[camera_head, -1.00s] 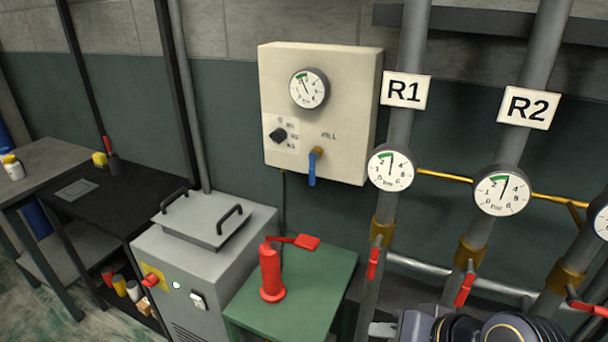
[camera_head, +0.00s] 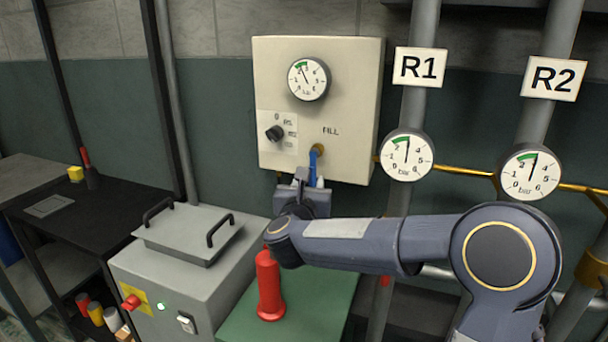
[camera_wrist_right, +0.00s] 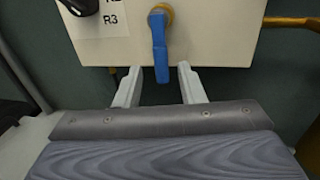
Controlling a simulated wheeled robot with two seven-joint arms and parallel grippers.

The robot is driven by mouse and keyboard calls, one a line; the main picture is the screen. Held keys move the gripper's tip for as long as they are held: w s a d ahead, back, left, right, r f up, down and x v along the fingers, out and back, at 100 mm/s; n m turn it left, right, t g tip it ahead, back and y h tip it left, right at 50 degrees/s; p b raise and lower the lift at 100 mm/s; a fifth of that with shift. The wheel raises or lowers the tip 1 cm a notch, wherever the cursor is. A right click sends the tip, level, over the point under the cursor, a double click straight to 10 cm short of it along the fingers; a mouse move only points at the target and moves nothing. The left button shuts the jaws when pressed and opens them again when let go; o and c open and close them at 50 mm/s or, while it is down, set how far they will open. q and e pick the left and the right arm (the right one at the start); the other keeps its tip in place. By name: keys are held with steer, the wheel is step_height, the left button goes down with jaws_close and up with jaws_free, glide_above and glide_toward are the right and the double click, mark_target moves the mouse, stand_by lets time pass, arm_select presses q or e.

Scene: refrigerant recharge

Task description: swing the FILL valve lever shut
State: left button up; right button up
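The FILL valve has a blue lever (camera_head: 313,165) on a brass fitting (camera_head: 318,149) at the lower right of the beige wall panel (camera_head: 345,100). The lever hangs straight down; it also shows in the right wrist view (camera_wrist_right: 159,48). My right gripper (camera_head: 310,178) is just below the panel, its body hiding the lever's lower part from the head. In the right wrist view its two fingers (camera_wrist_right: 156,78) are apart, with the lever's lower end between or just beyond their tips. No grip on it shows. My left gripper is not in view.
A black selector knob (camera_head: 275,133) and a gauge (camera_head: 308,78) are on the panel. A red bottle-like tool (camera_head: 268,285) stands on the green table (camera_head: 238,328) below my right arm. Pipe R1 (camera_head: 412,120) with its gauge (camera_head: 406,155) stands close to the right.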

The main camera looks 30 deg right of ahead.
mark_target(312, 174)
steer(key=p+x, duration=0.1)
steer(key=x, duration=0.5)
steer(key=shift+d, duration=0.1)
steer(key=shift+c, duration=0.5)
jaws_close()
